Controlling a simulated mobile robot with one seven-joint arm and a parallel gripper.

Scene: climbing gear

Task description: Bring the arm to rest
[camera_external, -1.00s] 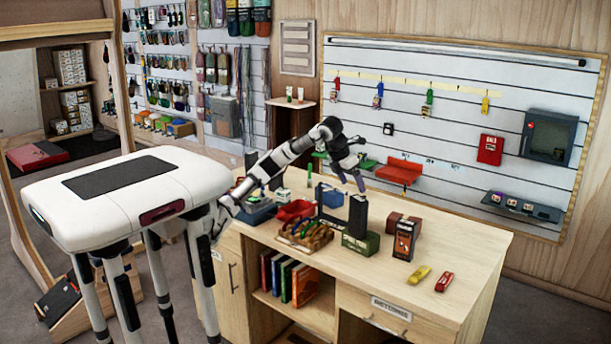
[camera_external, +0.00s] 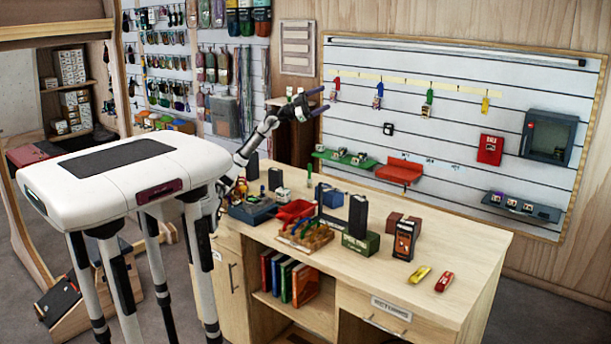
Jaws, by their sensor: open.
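My gripper (camera_external: 322,101) is raised well above the back left part of the workbench (camera_external: 455,240), in front of the slatted wall. Its two fingers point right and stand apart, with nothing seen between them. My arm (camera_external: 257,137) reaches up and to the right from behind my white body. The gripper touches nothing that I can see.
Below the arm, the bench holds a red bin (camera_external: 296,210), a wooden rack (camera_external: 305,236), a green box (camera_external: 361,243) and a dark boxed device (camera_external: 405,240). A yellow item (camera_external: 419,274) and a red item (camera_external: 444,281) lie at the right. Wall shelves (camera_external: 400,171) stand behind.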

